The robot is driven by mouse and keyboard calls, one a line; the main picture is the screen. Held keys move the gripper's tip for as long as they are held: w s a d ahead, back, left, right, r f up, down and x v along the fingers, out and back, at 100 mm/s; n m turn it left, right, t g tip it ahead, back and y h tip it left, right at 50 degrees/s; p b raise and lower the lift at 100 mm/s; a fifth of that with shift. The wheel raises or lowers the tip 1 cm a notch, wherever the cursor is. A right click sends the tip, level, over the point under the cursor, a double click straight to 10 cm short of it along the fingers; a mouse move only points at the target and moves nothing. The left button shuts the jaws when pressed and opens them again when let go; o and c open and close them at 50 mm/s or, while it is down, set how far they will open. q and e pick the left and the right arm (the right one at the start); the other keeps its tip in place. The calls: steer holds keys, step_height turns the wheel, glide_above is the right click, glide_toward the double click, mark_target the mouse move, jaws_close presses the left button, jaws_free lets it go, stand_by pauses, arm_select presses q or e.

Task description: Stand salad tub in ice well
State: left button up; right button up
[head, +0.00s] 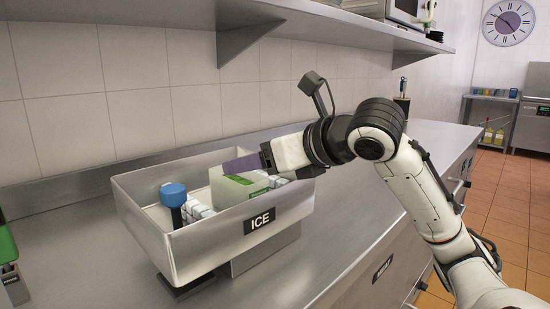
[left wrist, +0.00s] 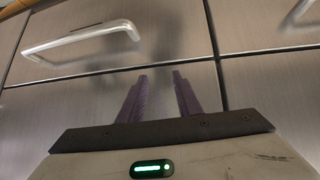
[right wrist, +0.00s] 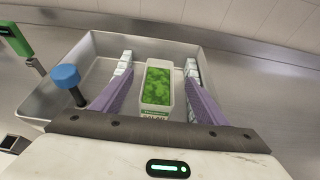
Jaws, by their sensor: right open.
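The salad tub (right wrist: 157,88) is white with a green leafy top and a printed label at its near end. It is inside the metal ice well (head: 190,244), marked ICE; it also shows in the head view (head: 236,189), partly covered by my gripper. My right gripper (right wrist: 159,62) is open, its purple fingers on either side of the tub, with gaps visible. Whether the tub's base touches the well floor is hidden. My left gripper (left wrist: 160,76) is outside the head view; its purple fingers are apart and empty, in front of cabinet fronts.
A blue-topped item (head: 173,194) stands in the well's left part, with white ice cubes nearby. A green item (head: 6,245) is at the far left edge. The steel counter (head: 345,240) is clear right of the well. A shelf (head: 330,20) overhangs behind.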

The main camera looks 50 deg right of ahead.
steer(key=v, duration=0.5)
steer(key=shift+s+r, duration=0.15)
steer(key=shift+s, duration=0.2)
